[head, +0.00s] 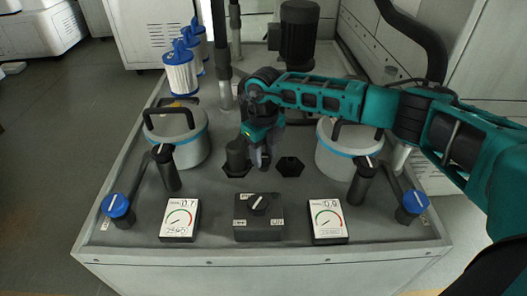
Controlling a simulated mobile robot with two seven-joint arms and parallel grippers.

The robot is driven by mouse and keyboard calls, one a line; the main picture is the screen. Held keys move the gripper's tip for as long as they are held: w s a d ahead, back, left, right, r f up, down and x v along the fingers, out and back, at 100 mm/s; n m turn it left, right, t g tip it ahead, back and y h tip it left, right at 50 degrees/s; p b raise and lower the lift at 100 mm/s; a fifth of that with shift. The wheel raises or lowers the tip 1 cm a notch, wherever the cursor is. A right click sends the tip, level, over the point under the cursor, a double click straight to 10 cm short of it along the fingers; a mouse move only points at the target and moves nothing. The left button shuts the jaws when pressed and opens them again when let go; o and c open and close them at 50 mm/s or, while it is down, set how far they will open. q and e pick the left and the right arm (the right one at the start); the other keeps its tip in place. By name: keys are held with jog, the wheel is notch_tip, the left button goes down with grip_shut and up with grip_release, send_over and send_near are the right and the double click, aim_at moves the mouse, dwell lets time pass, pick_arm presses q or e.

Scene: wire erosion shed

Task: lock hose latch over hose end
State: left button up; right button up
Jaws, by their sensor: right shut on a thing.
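My right gripper (262,158) reaches in from the right and points down over the middle of the bench top. It is shut on a small piece, seemingly the hose latch, which its fingers mostly hide. Just left of the fingers, a dark upright cylinder (237,153), seemingly the hose end, stands on a dark six-sided base. I cannot tell how the latch sits against it. Right of the fingers is an empty-looking black six-sided fitting (290,167). My left gripper is out of view.
Two grey lidded canisters (178,140) with blue bands flank the middle; my arm passes over the right one (340,158). In front are a switch box (258,216), two gauges (180,219) (327,220) and blue-capped levers (118,207). White filters (181,74) stand back left.

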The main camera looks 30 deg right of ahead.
aim_at(264, 157)
jog(key=shift+n, duration=0.4)
jog(key=o, duration=0.8)
jog(key=shift+r, duration=0.1)
notch_tip(264, 157, up, 13)
jog(key=p, duration=0.2)
jog(key=shift+p, duration=0.4)
